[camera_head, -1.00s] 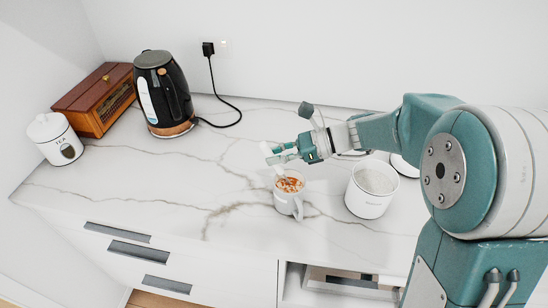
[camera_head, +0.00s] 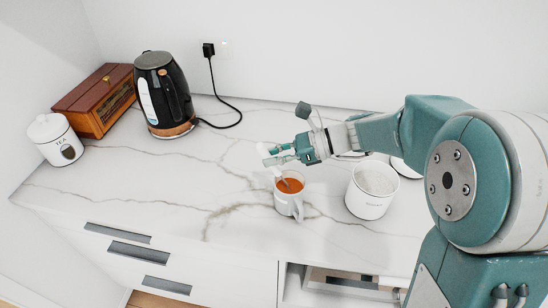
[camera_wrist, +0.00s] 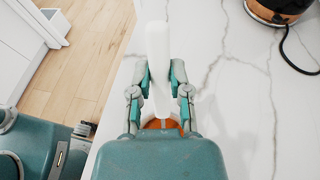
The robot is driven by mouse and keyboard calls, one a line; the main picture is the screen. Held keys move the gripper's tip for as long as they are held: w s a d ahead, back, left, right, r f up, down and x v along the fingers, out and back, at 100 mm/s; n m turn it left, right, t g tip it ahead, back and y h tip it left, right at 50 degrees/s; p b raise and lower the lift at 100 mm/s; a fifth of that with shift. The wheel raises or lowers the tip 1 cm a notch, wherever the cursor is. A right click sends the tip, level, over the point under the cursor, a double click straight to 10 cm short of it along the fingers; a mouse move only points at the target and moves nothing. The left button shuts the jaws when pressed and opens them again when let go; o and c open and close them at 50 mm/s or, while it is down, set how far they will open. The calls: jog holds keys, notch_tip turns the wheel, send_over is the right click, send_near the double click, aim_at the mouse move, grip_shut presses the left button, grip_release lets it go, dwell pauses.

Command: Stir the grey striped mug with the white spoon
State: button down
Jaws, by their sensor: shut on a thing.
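The pale grey mug (camera_head: 288,206) stands upright on the counter with its handle toward the front right; its stripes are hard to make out. It holds a smooth orange-brown liquid (camera_head: 293,186), partly seen in the wrist view (camera_wrist: 153,125) below my gripper. My gripper (camera_head: 274,157) is above the mug, shut on the white spoon (camera_wrist: 158,55). The spoon's handle sticks up past the fingers. Its lower end reaches down into the mug, and its tip is hidden in the liquid.
An open white canister (camera_head: 369,192) of pale powder stands close right of the mug, with a white round thing (camera_head: 404,167) behind it, partly hidden by my arm. A black kettle (camera_head: 163,95), wooden box (camera_head: 96,98) and tea canister (camera_head: 54,140) stand far left. The counter left of the mug is clear.

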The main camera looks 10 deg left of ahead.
aim_at(258, 144)
jog(key=shift+s+a+r, duration=0.1)
jog(key=shift+a+r, duration=0.35)
jog(key=shift+r, duration=0.6)
jog(key=shift+s+a+r, duration=0.15)
jog(key=shift+a+r, duration=0.35)
jog(key=shift+r, duration=0.6)
jog(key=shift+s+a+r, duration=0.1)
jog(key=shift+a+r, duration=0.35)
jog(key=shift+r, duration=0.6)
jog(key=shift+r, duration=2.5)
